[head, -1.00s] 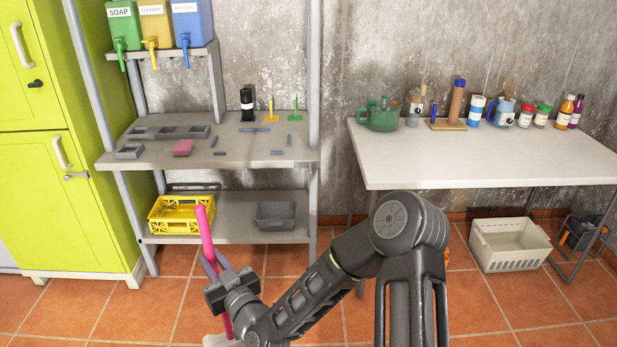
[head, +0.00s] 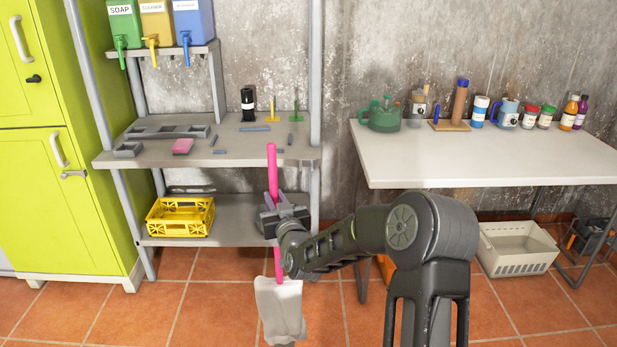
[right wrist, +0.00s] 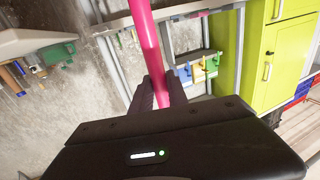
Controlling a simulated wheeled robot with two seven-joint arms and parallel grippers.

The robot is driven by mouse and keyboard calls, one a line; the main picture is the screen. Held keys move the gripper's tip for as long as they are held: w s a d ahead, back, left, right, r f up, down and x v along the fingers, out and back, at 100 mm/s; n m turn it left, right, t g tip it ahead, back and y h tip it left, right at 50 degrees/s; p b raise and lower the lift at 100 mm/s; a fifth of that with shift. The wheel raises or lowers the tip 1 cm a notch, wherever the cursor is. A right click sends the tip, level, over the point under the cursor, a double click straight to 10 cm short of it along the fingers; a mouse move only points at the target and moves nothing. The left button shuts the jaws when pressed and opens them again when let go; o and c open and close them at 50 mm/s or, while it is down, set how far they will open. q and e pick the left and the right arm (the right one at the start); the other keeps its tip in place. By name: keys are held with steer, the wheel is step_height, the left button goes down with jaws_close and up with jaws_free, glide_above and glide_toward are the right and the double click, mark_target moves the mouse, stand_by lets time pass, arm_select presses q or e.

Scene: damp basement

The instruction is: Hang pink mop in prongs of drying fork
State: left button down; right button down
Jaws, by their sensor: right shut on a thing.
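The pink mop (head: 272,172) is upright in front of the shelf rack, its pink handle rising past the worktop edge. Its pale grey head (head: 281,308) hangs low, near the tiled floor. My right gripper (head: 275,213) is shut around the handle, partway up. In the right wrist view the pink handle (right wrist: 145,38) runs between the two dark fingers (right wrist: 155,92). I cannot clearly make out the drying fork; my arm and the mop cover part of the rack's right side. My left gripper is not in view.
The metal rack's worktop (head: 232,142) holds small grey trays and a pink sponge (head: 183,146). A yellow crate (head: 180,217) sits on its lower shelf. A white table (head: 470,158) with bottles stands right, a pale basket (head: 517,250) below it. A green cabinet (head: 60,220) stands left.

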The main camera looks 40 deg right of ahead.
steer(key=d+r+m+g+h+b, duration=0.1)
steer(key=d+r+h+b, duration=0.1)
steer(key=d+r, duration=0.4)
steer(key=d, duration=0.4)
steer(key=shift+s+d+r+m+h, duration=0.15)
steer(key=shift+s+m+h, duration=0.15)
steer(key=shift+m, duration=0.1)
